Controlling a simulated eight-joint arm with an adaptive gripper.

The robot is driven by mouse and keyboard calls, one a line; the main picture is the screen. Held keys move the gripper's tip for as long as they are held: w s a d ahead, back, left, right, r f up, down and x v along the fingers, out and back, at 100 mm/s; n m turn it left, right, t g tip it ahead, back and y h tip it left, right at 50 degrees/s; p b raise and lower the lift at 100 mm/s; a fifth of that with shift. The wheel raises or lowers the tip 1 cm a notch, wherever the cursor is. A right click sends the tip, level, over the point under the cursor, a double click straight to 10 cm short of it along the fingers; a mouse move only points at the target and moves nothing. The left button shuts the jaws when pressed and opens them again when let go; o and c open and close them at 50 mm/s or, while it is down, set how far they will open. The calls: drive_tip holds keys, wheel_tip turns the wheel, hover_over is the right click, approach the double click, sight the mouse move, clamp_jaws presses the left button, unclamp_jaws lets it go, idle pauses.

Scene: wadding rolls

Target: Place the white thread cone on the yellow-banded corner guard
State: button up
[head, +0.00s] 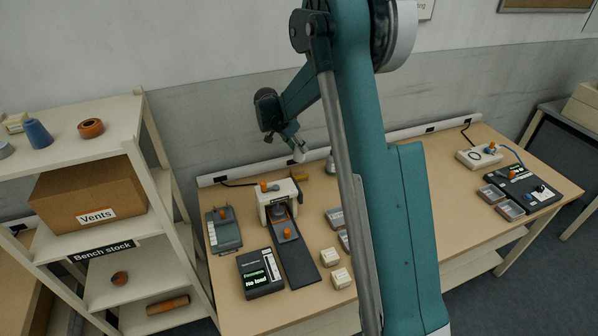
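My gripper (291,142) hangs over the back left of the wooden table, pointing down and to the right. A small pale piece (299,155) shows at its fingertips; I cannot tell whether it is the white thread cone or part of the fingers. A pale, tapered thing (331,166) stands near the back of the table, partly hidden by my arm; its kind is unclear. A small yellow-brown block (301,177) lies below my gripper. I cannot make out a yellow-banded corner guard for certain. My arm hides the middle of the table.
A white-framed device (278,198) with orange knobs and a display unit (261,274) reading "No load" stand at the table's left. Small white blocks (330,257) lie nearby. A shelf (118,108) at left holds a blue cone (38,134), an orange roll (91,128) and a "Vents" carton (88,193).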

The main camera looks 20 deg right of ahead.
sight(299, 157)
drive_tip(key=shift+f, duration=0.1)
drive_tip(key=shift+f+b, duration=0.3)
drive_tip(key=shift+f, duration=2.75)
drive_tip(key=shift+f, duration=1.85)
drive_tip(key=shift+f+b, duration=0.15)
drive_tip(key=shift+b, duration=0.25)
drive_tip(key=o, duration=0.7)
drive_tip(key=shift+c, duration=0.2)
